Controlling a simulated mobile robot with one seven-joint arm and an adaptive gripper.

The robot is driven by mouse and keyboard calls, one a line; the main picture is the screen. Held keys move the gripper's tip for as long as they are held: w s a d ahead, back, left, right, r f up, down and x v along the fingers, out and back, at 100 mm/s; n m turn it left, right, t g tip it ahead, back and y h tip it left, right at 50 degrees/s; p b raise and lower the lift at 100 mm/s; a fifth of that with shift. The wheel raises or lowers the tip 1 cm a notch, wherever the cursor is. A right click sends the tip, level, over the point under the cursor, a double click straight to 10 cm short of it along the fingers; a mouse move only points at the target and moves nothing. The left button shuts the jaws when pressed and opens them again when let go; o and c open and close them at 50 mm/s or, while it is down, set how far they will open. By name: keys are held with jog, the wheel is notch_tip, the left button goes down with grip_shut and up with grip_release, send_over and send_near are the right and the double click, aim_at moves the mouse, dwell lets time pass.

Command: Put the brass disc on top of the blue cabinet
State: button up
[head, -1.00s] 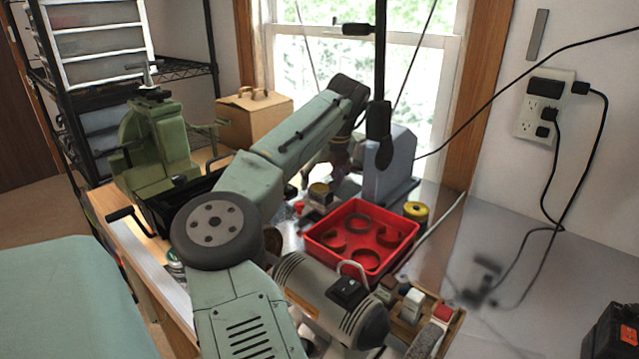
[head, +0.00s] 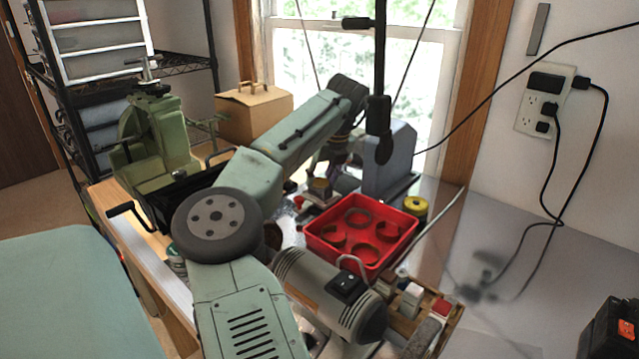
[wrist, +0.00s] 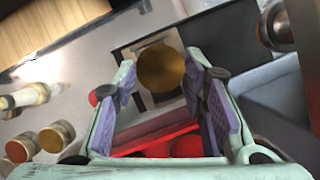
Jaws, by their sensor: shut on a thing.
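In the wrist view, the brass disc (wrist: 161,68) shows as a round golden face between the tips of the two purple-padded fingers of my gripper (wrist: 160,80). My gripper is shut on it. In the head view, my arm's end hangs behind the red tray near the window, and the fingers and disc are hard to make out there. A blue-grey upright box (head: 393,160), which looks like the blue cabinet, stands behind the tray, right of my arm's end. A blue-grey surface (wrist: 275,105) shows at right in the wrist view.
The red tray (head: 400,226) with round recesses lies on the bench in front of the box. A grey motor (head: 325,292) and a small wooden rack (head: 440,312) stand nearer. A yellow spool (head: 416,208) is beside the tray. The bench at right is mostly clear.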

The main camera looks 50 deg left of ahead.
aim_at(322, 184)
jog(key=shift+r, duration=0.1)
jog(key=shift+c, duration=0.4)
jog(key=shift+r+b, duration=0.35)
jog(key=shift+r, duration=0.25)
notch_tip(322, 184, up, 2)
jog(key=shift+b, duration=0.35)
jog(key=s+d+r+b, duration=0.1)
jog(key=s+d+b, duration=0.5)
jog(key=s+d, duration=0.4)
jog(key=shift+s+d+r, duration=0.15)
jog(key=shift+s+r, duration=0.15)
jog(key=shift+s, duration=0.85)
